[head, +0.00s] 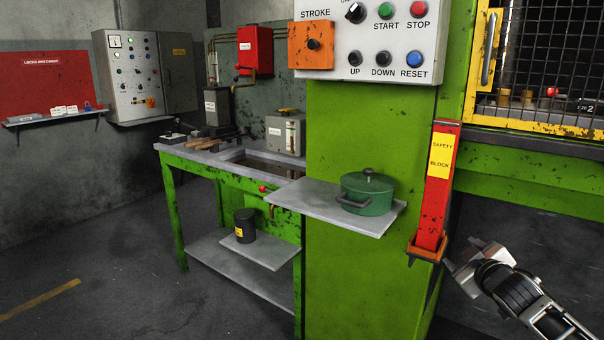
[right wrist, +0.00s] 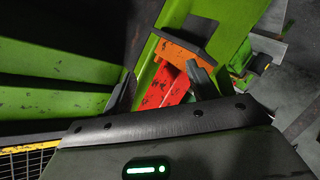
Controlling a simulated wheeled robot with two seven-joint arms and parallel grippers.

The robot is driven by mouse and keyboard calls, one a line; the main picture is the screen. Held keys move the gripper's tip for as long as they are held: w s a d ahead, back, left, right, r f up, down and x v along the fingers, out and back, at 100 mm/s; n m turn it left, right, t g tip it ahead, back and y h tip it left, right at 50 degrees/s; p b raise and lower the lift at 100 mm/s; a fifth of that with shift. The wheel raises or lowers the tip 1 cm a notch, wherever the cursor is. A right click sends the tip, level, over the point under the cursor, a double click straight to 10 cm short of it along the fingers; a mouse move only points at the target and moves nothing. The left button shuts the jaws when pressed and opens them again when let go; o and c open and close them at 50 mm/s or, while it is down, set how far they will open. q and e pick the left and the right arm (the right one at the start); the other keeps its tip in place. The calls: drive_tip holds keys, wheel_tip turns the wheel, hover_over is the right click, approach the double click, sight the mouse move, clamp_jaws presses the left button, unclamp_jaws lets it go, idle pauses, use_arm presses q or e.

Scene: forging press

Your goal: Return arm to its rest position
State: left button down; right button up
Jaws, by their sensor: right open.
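My right gripper (head: 463,256) is at the lower right of the head view, just right of the lower end of the red safety block. It is open and nothing shows held in it. The red safety block (head: 433,205) with a yellow label stands upright in an orange holder (head: 426,250) on the green press column. In the right wrist view the two dark fingers (right wrist: 161,88) are spread apart. The red block (right wrist: 176,88) and orange holder (right wrist: 181,52) show beyond and between them; contact cannot be told. My left gripper is not in view.
A grey shelf (head: 300,200) with a green pot (head: 367,193) juts from the press column. The control panel (head: 365,40) is above it. The yellow-framed mesh guard (head: 540,60) is at upper right. A green workbench (head: 235,170) stands left; open floor lies at lower left.

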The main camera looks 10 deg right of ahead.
drive_tip(key=s+a+f+g+y, duration=0.1)
drive_tip(key=s+a+f+y, duration=0.1)
drive_tip(key=s+a+f, duration=0.4)
drive_tip(key=s+a+f+y, duration=0.1)
drive_tip(key=a+f, duration=0.3)
drive_tip(key=a, duration=0.4)
drive_tip(key=s+a+f+g+y, duration=0.1)
drive_tip(key=s+a+f+y, duration=0.1)
drive_tip(key=s+a+f, duration=0.4)
use_arm(q)
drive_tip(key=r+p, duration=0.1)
drive_tip(key=p, duration=0.2)
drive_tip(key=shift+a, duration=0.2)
use_arm(e)
drive_tip(key=s+a+r+m+y, duration=0.1)
drive_tip(key=s+a, duration=0.5)
drive_tip(key=a, duration=0.2)
drive_tip(key=s+a+r+m+g+y, duration=0.1)
drive_tip(key=s+a+y, duration=0.1)
drive_tip(key=s+a, duration=0.4)
drive_tip(key=a, duration=0.2)
drive_tip(key=shift+s+a+m+g, duration=0.15)
drive_tip(key=shift+a+m+g, duration=0.15)
drive_tip(key=shift+a+m, duration=0.1)
drive_tip(key=shift+r, duration=0.1)
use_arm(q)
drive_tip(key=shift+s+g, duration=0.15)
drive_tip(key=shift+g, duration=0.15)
